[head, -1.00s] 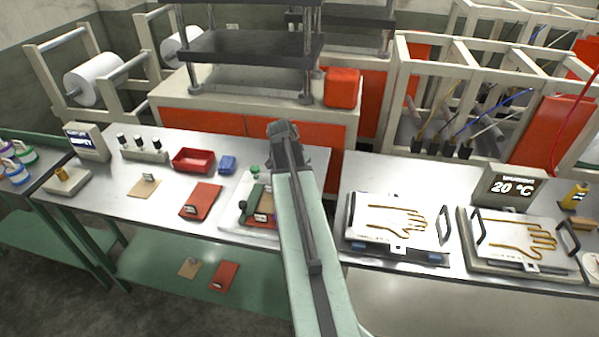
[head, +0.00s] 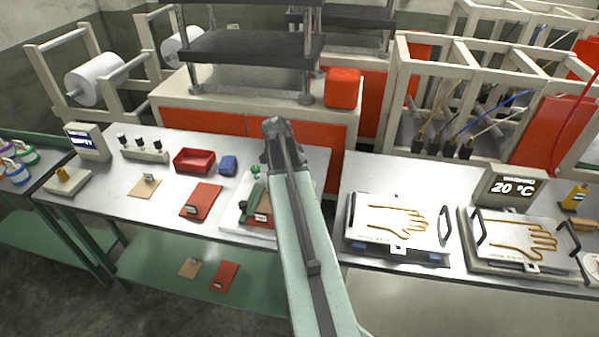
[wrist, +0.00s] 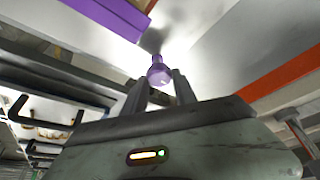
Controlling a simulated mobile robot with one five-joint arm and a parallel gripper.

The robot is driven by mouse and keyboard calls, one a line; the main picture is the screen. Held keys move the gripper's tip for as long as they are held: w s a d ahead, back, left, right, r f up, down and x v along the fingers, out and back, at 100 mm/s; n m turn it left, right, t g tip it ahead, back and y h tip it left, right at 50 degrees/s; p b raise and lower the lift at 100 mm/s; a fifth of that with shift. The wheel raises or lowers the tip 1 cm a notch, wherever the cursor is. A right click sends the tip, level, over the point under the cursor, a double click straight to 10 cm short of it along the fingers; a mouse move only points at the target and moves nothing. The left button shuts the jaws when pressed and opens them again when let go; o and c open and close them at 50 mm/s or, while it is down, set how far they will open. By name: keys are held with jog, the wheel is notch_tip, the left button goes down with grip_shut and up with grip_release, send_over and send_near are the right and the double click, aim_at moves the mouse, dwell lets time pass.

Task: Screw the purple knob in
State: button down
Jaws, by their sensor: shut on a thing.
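In the wrist view the purple knob (wrist: 158,73) sits between the two dark fingertips of my gripper (wrist: 160,86), which is shut on it. A narrower purple neck rises from the knob toward a pale, shiny surface with a dark blurred patch. I cannot tell whether the knob touches that surface. In the head view my arm stands in front of the right part of the left bench, and the knob and fingertips cannot be made out there.
A purple bar (wrist: 108,18) is close by at the upper left of the wrist view. In the head view a white board (head: 236,226) with green and red parts lies beside my arm. A red tray (head: 194,160) and a blue block (head: 228,165) are further left.

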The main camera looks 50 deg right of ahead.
jog(key=c, duration=1)
grip_release()
jog(key=p+v, duration=0.7)
jog(key=v, duration=0.1)
jog(key=shift+f, duration=0.1)
